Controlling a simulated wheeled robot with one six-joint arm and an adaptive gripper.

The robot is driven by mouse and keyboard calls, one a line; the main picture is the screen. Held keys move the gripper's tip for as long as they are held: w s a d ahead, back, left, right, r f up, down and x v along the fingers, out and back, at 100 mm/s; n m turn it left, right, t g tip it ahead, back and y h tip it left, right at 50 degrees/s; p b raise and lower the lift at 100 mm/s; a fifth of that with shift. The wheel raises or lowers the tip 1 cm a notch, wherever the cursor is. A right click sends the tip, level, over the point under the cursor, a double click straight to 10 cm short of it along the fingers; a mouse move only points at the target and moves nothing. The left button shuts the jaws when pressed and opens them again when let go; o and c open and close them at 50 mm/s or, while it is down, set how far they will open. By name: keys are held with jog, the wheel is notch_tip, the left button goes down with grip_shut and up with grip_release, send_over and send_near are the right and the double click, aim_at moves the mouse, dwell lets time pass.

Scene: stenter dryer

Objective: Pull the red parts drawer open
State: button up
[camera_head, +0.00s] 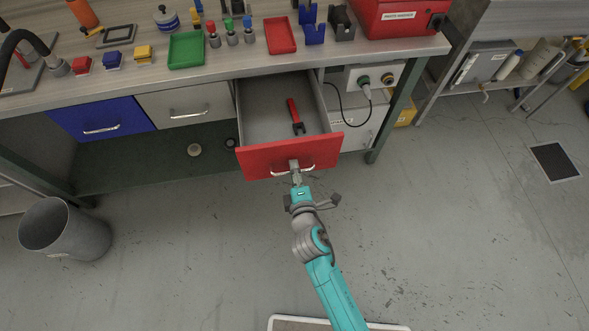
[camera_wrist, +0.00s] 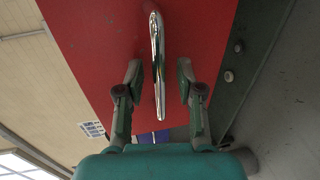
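The red parts drawer (camera_head: 262,158) stands pulled out from under the bench, with its grey inside showing. A red-and-black tool (camera_head: 295,115) lies in it. A silver bar handle (camera_head: 309,168) is on its red front. My gripper (camera_head: 296,170) is at the middle of the handle. In the wrist view the red front (camera_wrist: 100,50) fills the upper middle, and the handle (camera_wrist: 156,50) runs between the two fingers of my gripper (camera_wrist: 159,72). The fingers are apart, with a visible gap on each side of the handle.
A closed blue drawer (camera_head: 100,117) and a closed grey drawer (camera_head: 188,103) are to the left. A grey bin (camera_head: 65,230) stands at the lower left. A green bench leg (camera_head: 395,115) is right of the open drawer. The floor in front is clear.

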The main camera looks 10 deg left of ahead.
jog(key=v, duration=1.1)
jog(key=shift+s, duration=0.2)
jog(key=shift+d, duration=0.1)
jog(key=s+d+m+g, duration=0.1)
jog(key=s+d+m, duration=0.8)
jog(key=s+d, duration=0.45)
jog(key=s+d+r+m+h, duration=0.4)
jog(key=s+d+r+m, duration=0.2)
jog(key=s+r+m, duration=0.5)
jog(key=shift+s+m+t, duration=0.4)
jog(key=shift+s+m, duration=0.2)
jog(key=shift+s, duration=0.3)
jog(key=shift+a+r, duration=0.1)
jog(key=shift+r, duration=0.05)
